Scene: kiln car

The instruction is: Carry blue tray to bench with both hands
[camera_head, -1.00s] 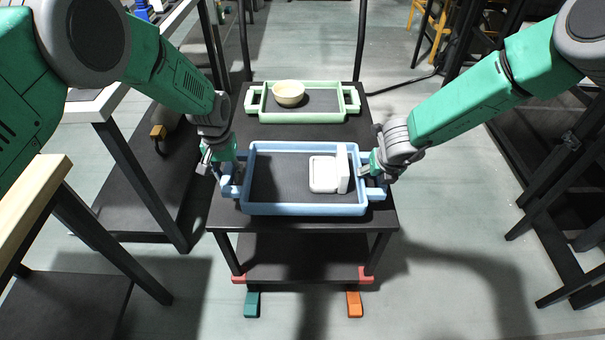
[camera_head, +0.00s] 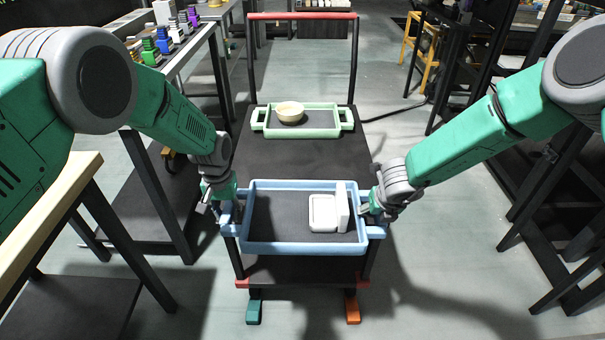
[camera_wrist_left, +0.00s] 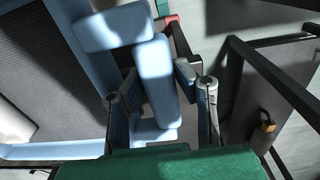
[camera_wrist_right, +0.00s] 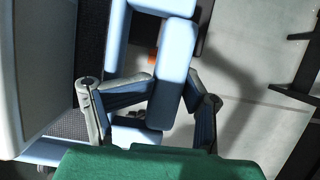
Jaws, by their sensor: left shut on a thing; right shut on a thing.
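The blue tray (camera_head: 305,248) is in front of me in the head view, looking roughly level over the front part of a black-topped cart (camera_head: 300,160). A white block-like piece with a flat part and an upright part (camera_head: 323,212) sits in its right half. My left gripper (camera_head: 228,212) is shut on the tray's left handle, and the left wrist view shows this handle (camera_wrist_left: 157,85) between the fingers. My right gripper (camera_head: 373,208) is shut on the right handle (camera_wrist_right: 176,85), seen between the fingers in the right wrist view. Any gap under the tray is hidden.
A green tray (camera_head: 260,126) with a cream bowl (camera_head: 290,112) stands farther back on the cart. A wood-topped table (camera_head: 60,185) is at the near left. Behind it a table bears several coloured stacks (camera_head: 165,38). Black frames (camera_head: 560,170) stand right; floor between is clear.

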